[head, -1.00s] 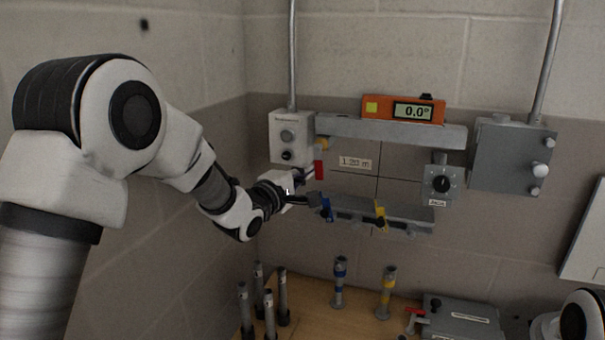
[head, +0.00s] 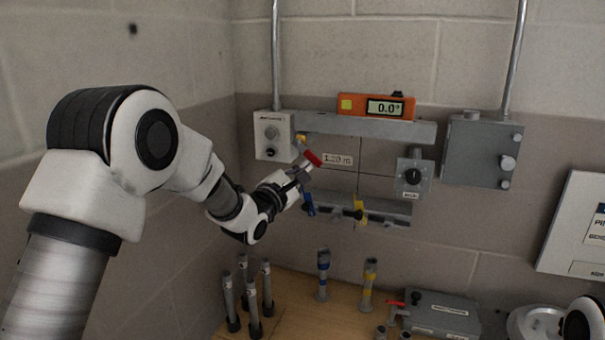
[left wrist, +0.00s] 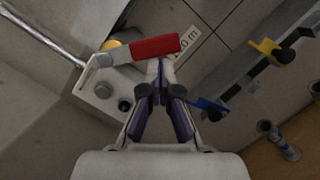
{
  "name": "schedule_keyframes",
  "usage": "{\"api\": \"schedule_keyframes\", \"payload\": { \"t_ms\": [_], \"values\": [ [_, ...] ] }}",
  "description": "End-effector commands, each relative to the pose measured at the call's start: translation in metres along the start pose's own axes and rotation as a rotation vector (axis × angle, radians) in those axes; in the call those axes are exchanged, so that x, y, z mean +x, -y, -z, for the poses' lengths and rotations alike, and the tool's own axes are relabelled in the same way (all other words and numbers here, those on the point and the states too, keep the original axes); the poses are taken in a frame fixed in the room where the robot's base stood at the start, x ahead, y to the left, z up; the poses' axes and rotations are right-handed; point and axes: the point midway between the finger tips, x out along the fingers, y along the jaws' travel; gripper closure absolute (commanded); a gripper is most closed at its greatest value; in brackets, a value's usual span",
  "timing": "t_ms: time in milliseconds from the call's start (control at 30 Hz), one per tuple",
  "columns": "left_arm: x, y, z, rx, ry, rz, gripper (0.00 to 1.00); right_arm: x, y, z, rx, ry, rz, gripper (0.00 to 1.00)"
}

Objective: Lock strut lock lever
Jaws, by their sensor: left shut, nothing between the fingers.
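The strut lock lever has a red handle (head: 312,157) and sits below the left end of the upper grey bar (head: 380,128), by a yellow knob. It slants down and to the right. In the left wrist view the red handle (left wrist: 148,47) lies across the picture just beyond my fingertips. My left gripper (head: 304,176) is at the lever's lower side, its fingers shut with nothing between them. Its fingertips (left wrist: 160,68) appear against or very close to the handle; contact is unclear. My right gripper is out of view.
A grey-white switch box (head: 273,136) is left of the lever. The lower rail (head: 385,212) carries a blue lever (head: 309,204) and a yellow lever (head: 359,210) close below the gripper. An orange level (head: 377,106) reads 0.0°. Several posts stand on the wooden table (head: 290,310).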

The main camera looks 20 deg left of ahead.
Motion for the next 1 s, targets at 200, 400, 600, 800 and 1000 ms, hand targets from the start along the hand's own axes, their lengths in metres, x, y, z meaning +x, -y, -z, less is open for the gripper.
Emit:
{"api": "schedule_keyframes", "payload": {
  "t_ms": [200, 400, 600, 800, 1000],
  "values": [
    [0.003, 0.002, -0.012, -0.036, 0.003, -0.01, 1.0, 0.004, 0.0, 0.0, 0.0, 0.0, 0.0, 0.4],
    [0.005, 0.002, -0.022, -0.035, 0.002, -0.009, 1.0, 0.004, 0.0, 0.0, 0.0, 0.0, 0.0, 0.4],
    [0.008, 0.0, -0.031, -0.034, 0.003, -0.01, 1.0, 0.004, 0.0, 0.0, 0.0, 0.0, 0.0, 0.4],
    [0.009, -0.002, -0.036, -0.035, 0.002, -0.009, 1.0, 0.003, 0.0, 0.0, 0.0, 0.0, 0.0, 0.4],
    [0.009, -0.003, -0.038, -0.035, 0.002, -0.009, 1.0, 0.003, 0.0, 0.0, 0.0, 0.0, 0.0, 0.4]
  ]
}}
